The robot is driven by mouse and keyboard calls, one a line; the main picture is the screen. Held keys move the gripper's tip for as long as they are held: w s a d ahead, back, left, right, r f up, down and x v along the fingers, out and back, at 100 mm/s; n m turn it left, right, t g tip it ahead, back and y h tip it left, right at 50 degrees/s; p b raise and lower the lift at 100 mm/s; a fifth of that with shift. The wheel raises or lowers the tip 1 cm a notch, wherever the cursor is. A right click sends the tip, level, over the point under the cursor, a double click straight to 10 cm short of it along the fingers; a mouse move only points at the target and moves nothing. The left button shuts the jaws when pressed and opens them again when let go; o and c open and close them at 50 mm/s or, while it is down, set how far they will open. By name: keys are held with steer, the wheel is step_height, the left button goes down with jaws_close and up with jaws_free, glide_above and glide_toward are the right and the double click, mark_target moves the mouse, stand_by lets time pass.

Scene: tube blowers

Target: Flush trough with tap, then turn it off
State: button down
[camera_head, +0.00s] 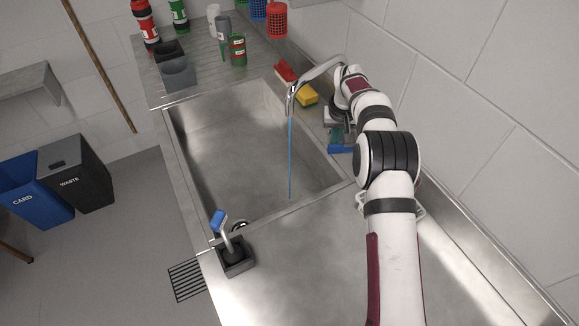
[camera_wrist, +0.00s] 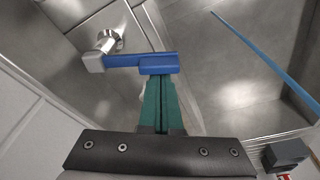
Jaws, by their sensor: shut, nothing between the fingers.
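The steel trough (camera_head: 185,160) is sunk in the bench, and its bare floor also shows in the wrist view (camera_wrist: 255,75). The chrome tap spout (camera_head: 305,80) arches over its right side. A thin blue stream of water (camera_head: 290,150) falls from it into the trough; the stream crosses the upper right of the wrist view (camera_wrist: 265,48). The tap's blue lever (camera_wrist: 125,60) sticks out from a chrome body (camera_wrist: 108,42). My gripper (camera_wrist: 160,72), with green fingers, is shut and empty. Its tips are at the lever's free end; contact is unclear. My arm partly hides the tap base in the head view.
A black holder with a blue-ended tool (camera_head: 235,255) stands at the trough's near edge. A yellow sponge (camera_head: 306,94) and red item (camera_head: 285,72) lie behind the spout. Grey bins (camera_head: 178,72) and bottles stand at the back. A wall bounds the right.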

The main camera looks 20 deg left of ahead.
stand_by(0.5)
steer(key=shift+s+d, duration=0.25)
steer(key=shift+s, duration=0.25)
steer(key=shift+s+d, duration=0.2)
steer(key=shift+s, duration=0.3)
steer(key=shift+s+d, duration=0.1)
steer(key=shift+s, duration=0.05)
steer(key=shift+w+a, duration=0.45)
steer(key=shift+w, duration=0.1)
step_height(320, 180, up, 6)
steer(key=shift+r, duration=0.5)
